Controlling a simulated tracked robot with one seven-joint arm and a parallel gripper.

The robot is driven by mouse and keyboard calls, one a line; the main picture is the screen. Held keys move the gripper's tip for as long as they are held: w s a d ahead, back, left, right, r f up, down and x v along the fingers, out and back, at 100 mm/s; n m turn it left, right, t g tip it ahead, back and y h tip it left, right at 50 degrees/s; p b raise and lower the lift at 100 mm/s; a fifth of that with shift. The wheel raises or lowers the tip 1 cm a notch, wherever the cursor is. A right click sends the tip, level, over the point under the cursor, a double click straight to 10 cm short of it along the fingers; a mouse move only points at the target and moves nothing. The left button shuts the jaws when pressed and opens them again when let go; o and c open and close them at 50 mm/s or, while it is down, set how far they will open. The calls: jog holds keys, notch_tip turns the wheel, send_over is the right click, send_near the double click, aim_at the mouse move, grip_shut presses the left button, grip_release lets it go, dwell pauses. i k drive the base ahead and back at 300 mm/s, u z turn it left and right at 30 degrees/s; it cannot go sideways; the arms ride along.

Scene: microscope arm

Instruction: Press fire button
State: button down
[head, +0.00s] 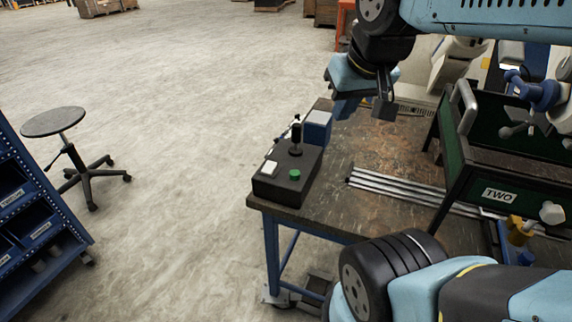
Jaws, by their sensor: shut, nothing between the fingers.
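A black control box (272,187) sits on the near left corner of the workbench. It has a round green button (294,174) on top and an upright black joystick (296,138) with a small pale tip. No label reading "fire" can be made out, so I cannot tell which of these is the fire button. My gripper (384,108) is shut and empty, up and to the right of the box in the picture, apart from it. Its fingertips are small and partly lost against the dark bench.
Metal rods (400,187) lie on the workbench (335,205). A green-and-black case marked "TWO" (497,195) stands at the right.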

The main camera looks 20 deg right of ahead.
aim_at(294, 174)
jog(key=u, duration=1.2)
jog(key=k, duration=0.65)
jog(key=z, duration=1.3)
jog(key=i, duration=0.5)
jog(key=u, duration=0.1)
